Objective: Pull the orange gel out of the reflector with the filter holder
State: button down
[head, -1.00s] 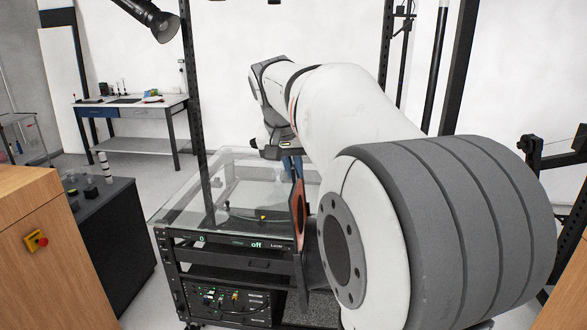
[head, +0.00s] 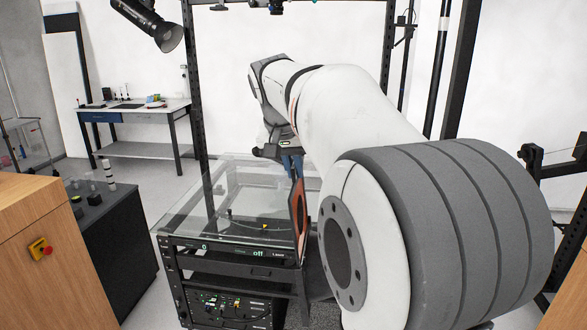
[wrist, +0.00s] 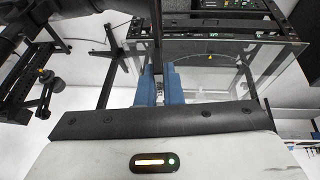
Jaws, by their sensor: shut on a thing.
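The orange gel (head: 299,212) shows nearly edge-on in a dark frame, the filter holder (head: 303,188), beside my upper arm in the head view. My gripper (head: 291,165) has blue fingers and is above it, partly hidden by my arm. In the wrist view the blue fingers (wrist: 159,92) are shut on a thin dark upright piece (wrist: 156,55), which looks like the filter holder's edge. The black reflector lamp (head: 160,32) hangs at the upper left of the head view, well apart from the gel and gripper.
A glass-topped turntable cabinet (head: 178,238) stands below my gripper, with posts of a dark frame (head: 197,100) around it. A dark cabinet (head: 118,235) and wooden units stand at the left. A workbench (head: 140,110) is at the back, with open floor before it.

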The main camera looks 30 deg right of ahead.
jog(key=shift+a+r+p, duration=0.1)
jog(key=shift+r+p, duration=0.6)
jog(key=shift+r, duration=0.45)
jog(key=shift+w+a+r, duration=0.1)
jog(key=shift+w+r, duration=0.05)
jog(key=shift+r, duration=1.2)
